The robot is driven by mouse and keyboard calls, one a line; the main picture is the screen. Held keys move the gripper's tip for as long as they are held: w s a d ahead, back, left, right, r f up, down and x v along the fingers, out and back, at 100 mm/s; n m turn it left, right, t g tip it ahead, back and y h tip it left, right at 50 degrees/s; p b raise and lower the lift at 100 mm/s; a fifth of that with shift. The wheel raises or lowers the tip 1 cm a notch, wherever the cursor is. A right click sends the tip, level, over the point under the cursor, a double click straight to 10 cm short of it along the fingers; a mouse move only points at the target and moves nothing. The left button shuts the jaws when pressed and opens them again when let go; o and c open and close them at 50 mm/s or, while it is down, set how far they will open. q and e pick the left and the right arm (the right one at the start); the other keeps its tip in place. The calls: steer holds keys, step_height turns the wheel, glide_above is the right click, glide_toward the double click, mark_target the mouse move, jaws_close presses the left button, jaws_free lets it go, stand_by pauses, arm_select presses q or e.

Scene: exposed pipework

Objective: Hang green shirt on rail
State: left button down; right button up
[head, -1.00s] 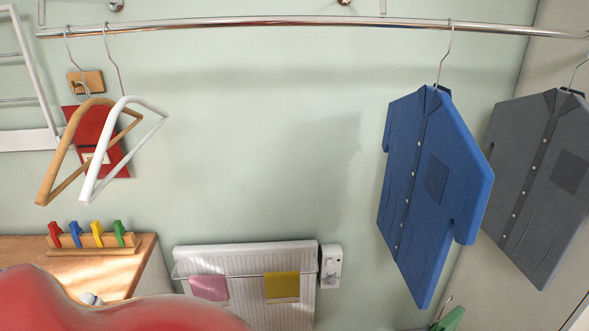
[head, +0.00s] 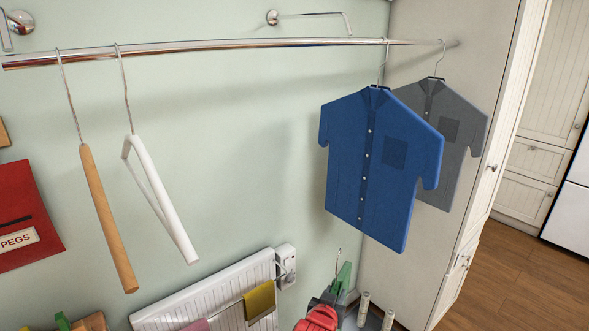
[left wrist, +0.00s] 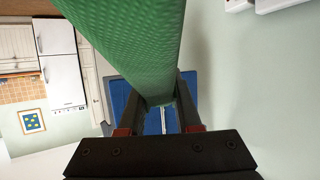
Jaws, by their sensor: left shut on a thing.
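The green shirt (head: 344,278) shows edge-on at the bottom of the head view, with its hanger hook above it. My left gripper (head: 328,298) is shut on it, below the rail (head: 230,45) and below the blue shirt (head: 372,165). In the left wrist view the green shirt (left wrist: 135,45) runs up from between the fingers of my left gripper (left wrist: 160,118), with blue cloth behind. The blue shirt and a grey shirt (head: 450,135) hang at the rail's right part. My right gripper is not in view.
A wooden hanger (head: 108,220) and a white hanger (head: 165,210) hang at the rail's left. The rail between the white hanger and the blue shirt is bare. A radiator (head: 205,297) is below, and a tall cabinet (head: 500,110) stands at right.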

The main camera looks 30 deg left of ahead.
arm_select(q)
steer(key=w+a+r+n+g+y+p, duration=0.1)
steer(key=r+n+y, duration=0.1)
steer(key=r, duration=0.7)
steer(key=w+a+r+n+y+p, duration=0.1)
steer(key=w+r+n+y, duration=0.1)
steer(key=r, duration=0.7)
steer(key=w+a+r+n+g+y+p, duration=0.1)
steer(key=r+n+y, duration=0.1)
steer(key=r, duration=0.8)
steer(key=s+r+n+g+y+p, duration=0.3)
steer(key=s+r+n+g+y, duration=0.25)
steer(key=s+r, duration=1.4)
steer(key=w+a+f+p, duration=0.1)
steer(key=w+a+p, duration=0.3)
steer(key=w+a, duration=0.4)
steer(key=shift+a+g+h+p, duration=0.3)
steer(key=shift+a+g+h, duration=0.05)
steer(key=shift+a, duration=2.85)
steer(key=shift+f+n, duration=0.1)
steer(key=shift+n, duration=0.15)
